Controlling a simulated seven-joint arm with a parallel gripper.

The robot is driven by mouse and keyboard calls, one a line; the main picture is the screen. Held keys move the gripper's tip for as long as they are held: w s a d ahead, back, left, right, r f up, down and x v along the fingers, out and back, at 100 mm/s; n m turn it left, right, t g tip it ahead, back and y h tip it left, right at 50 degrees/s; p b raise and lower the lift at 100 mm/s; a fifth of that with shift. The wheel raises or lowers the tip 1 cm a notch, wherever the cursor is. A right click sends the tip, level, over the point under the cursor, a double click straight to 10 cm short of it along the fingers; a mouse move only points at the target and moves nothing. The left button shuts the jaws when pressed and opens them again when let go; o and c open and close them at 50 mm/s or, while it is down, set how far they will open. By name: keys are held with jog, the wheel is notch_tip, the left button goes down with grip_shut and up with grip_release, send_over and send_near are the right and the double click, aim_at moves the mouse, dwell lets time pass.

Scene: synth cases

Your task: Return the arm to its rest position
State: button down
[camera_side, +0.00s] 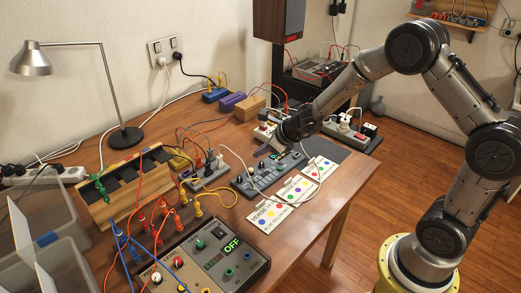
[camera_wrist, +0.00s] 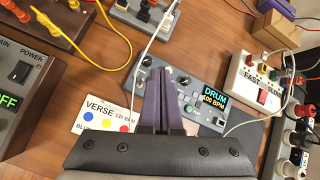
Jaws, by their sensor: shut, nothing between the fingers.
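My gripper (camera_side: 262,152) is over the table, just above the far side of a grey control box with knobs, the drum box (camera_side: 268,174). In the wrist view my gripper's two purple-grey fingers (camera_wrist: 160,74) lie side by side, shut with nothing between them. They point across the drum box (camera_wrist: 190,98), whose display reads DRUM 100 BPM. My arm reaches in from the right, bent at a high elbow. Whether the fingertips touch the box cannot be told.
Cards, one reading VERSE (camera_side: 268,213), lie in front of the drum box. A box reading OFF (camera_side: 210,258), plugged cables, a power strip (camera_side: 350,130), a lamp (camera_side: 75,82) and clear bins (camera_side: 45,225) surround it. Open floor (camera_side: 385,190) lies right of the table.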

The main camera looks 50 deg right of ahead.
jog(key=shift+r, duration=0.25)
jog(key=s+a+r+n+t+y, duration=0.1)
jog(key=s+a+r+n+t, duration=0.2)
jog(key=r, duration=0.8)
jog(key=s+a+r+n+t+y, duration=0.15)
jog(key=a+r+n, duration=0.3)
jog(key=r, duration=0.75)
jog(key=s+a+r+n+g+y, duration=0.2)
jog(key=s+a+r+n, duration=0.15)
jog(key=s+n, duration=0.65)
jog(key=s+d+f+n+g+h, duration=0.2)
jog(key=s+d+f+n, duration=0.2)
jog(key=s+n, duration=0.3)
jog(key=s+d+f+n+g+h, duration=0.3)
jog(key=s+n, duration=0.4)
jog(key=s, duration=0.4)
jog(key=shift+s+d+f, duration=0.15)
jog(key=shift+d+f, duration=0.45)
jog(key=shift+f, duration=0.3)
